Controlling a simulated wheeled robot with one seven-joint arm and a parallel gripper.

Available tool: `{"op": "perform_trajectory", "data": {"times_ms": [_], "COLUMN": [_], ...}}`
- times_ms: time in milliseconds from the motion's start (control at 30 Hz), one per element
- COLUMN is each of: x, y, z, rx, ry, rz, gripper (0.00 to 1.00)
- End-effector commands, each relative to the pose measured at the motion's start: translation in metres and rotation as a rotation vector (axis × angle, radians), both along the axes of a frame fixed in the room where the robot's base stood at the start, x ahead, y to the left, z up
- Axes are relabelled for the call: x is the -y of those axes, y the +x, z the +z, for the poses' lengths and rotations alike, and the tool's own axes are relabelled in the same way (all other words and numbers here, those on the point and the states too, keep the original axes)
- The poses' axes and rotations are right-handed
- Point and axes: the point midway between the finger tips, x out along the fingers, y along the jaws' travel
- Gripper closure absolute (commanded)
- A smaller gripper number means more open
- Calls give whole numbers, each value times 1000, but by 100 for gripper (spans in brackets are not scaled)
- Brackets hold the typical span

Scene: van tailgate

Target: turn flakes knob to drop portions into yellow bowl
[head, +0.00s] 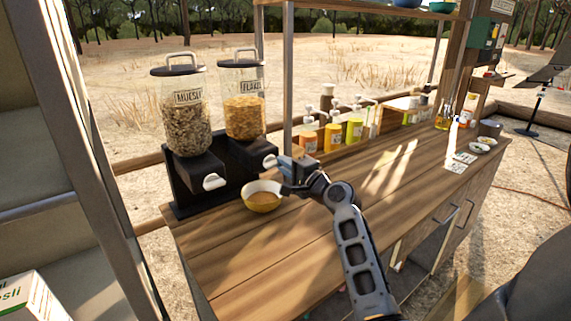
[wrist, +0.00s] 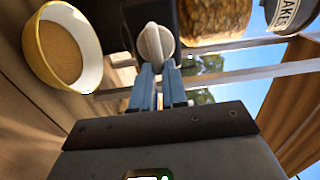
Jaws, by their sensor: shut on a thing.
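The flakes dispenser (head: 244,103) is a clear canister of orange-brown flakes, labelled FLAKES, on a black stand. Its white knob (head: 270,161) faces the counter; it also shows in the wrist view (wrist: 154,42). My gripper (head: 284,166) is at this knob, and in the wrist view its blue-grey fingers (wrist: 160,78) are shut on it. The yellow bowl (head: 262,204) stands upright on the counter below the knob, white inside with a brownish content. The bowl is at the upper left in the wrist view (wrist: 40,58). My gripper partly hides the knob in the head view.
The muesli dispenser (head: 186,112) with its own white knob (head: 214,182) stands left of the flakes. Several sauce bottles (head: 333,134) line the back of the wooden counter (head: 330,220). A shelf post (head: 288,80) rises behind. The counter's middle right is mostly clear.

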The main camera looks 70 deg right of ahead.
Motion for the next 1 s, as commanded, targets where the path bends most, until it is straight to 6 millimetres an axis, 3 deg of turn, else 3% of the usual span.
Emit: {"op": "perform_trajectory", "data": {"times_ms": [333, 367, 600, 867, 1000], "x": [1, 1, 0, 0, -7], "y": [-1, -1, 0, -1, -12], "z": [0, 0, 0, -1, -2], "rx": [1, 1, 1, 0, -1], "ry": [1, 1, 1, 0, 0], "rz": [-2, -2, -1, -1, -1], "gripper": [100, 85, 62, 62, 62]}}
